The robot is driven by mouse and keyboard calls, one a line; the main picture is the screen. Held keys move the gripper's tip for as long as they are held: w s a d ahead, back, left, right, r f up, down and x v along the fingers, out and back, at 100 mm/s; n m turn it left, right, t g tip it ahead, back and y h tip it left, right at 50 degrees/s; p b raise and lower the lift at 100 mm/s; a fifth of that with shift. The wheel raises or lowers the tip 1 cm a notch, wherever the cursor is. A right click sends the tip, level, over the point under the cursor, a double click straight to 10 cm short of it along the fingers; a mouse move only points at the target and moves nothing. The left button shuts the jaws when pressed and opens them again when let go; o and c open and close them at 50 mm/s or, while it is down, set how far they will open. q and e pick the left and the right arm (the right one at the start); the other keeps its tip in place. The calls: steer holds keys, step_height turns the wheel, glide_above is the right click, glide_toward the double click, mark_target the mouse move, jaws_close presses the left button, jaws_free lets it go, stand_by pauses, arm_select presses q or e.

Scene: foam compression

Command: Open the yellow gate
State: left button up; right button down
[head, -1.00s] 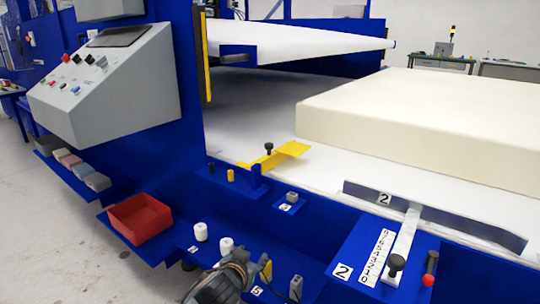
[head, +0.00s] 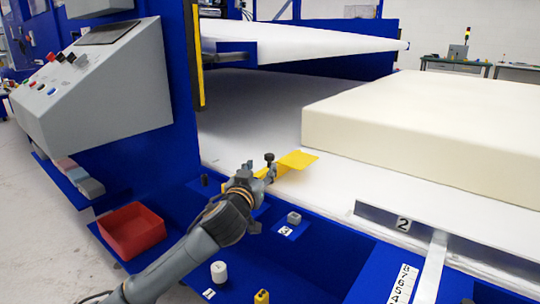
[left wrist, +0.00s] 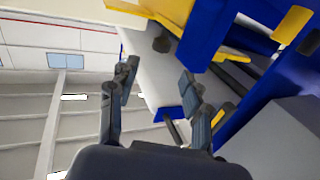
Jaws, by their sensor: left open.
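The yellow gate (head: 298,160) is a flat yellow bar lying across the near edge of the white bed, with a black knob (head: 269,157) standing on it. My left gripper (head: 260,170) is at the gate's near end, close to the knob, and hides part of the bar. Its fingers are open. The left wrist view shows the two fingers (left wrist: 160,88) apart with nothing clearly between them; yellow parts and a dark knob-like piece lie beyond. I cannot tell whether the fingers touch the knob. My right gripper is not in view.
A large cream foam block (head: 430,120) lies on the white bed behind the gate. A red bin (head: 132,232) and a white cylinder (head: 219,272) are near my left arm. A grey control console (head: 95,85) stands at left. A plate marked 2 (head: 402,224) lies right.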

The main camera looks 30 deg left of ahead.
mark_target(268, 157)
arm_select(q)
steer(key=x, duration=0.9)
steer(key=shift+w+a+f+b, duration=0.1)
steer(key=shift+w+f+b, duration=0.05)
steer(key=shift+w+b, duration=0.2)
jaws_close()
